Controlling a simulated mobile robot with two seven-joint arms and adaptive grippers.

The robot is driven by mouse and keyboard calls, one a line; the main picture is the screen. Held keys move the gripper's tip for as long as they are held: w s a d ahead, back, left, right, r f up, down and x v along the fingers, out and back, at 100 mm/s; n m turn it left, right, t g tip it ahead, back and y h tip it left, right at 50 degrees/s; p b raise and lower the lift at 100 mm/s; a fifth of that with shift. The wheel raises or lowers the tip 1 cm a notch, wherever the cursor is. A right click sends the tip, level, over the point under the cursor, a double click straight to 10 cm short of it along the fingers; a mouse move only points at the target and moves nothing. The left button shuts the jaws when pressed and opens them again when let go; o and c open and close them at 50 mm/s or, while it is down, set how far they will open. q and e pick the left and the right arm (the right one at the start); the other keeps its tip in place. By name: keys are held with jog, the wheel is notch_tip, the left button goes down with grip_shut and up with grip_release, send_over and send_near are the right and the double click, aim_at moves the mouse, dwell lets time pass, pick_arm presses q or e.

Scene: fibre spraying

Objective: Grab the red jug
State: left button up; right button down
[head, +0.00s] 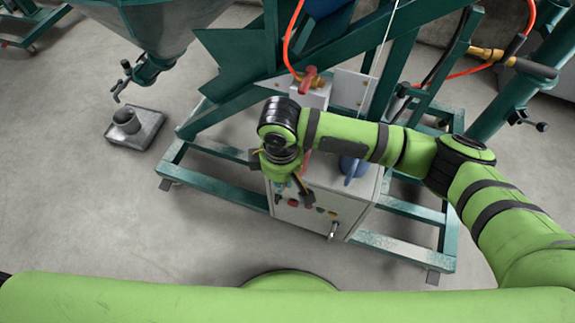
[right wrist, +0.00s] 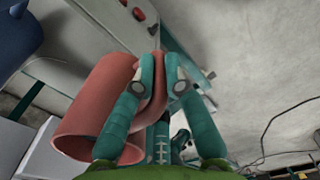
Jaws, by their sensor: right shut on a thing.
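The red jug (right wrist: 98,92) lies large across the left and middle of the right wrist view, its round open end toward the lower left. My right gripper (right wrist: 163,72) has its two teal fingers shut on the jug's narrow handle part, one finger on each side. In the head view my right gripper (head: 302,186) points down over the grey control cabinet. There the jug is mostly hidden behind my wrist; only a small reddish strip (head: 306,162) shows. My left gripper is not in view.
A blue jug (head: 353,168) stands on the grey cabinet (head: 325,212) just right of my gripper. The green machine frame (head: 400,246) surrounds the cabinet. A red-handled valve (head: 309,80) and red hose are behind. A hopper (head: 155,25) hangs at upper left. The left floor is mostly clear.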

jog(key=s+a, duration=0.3)
jog(key=s, duration=0.7)
jog(key=shift+a, duration=0.15)
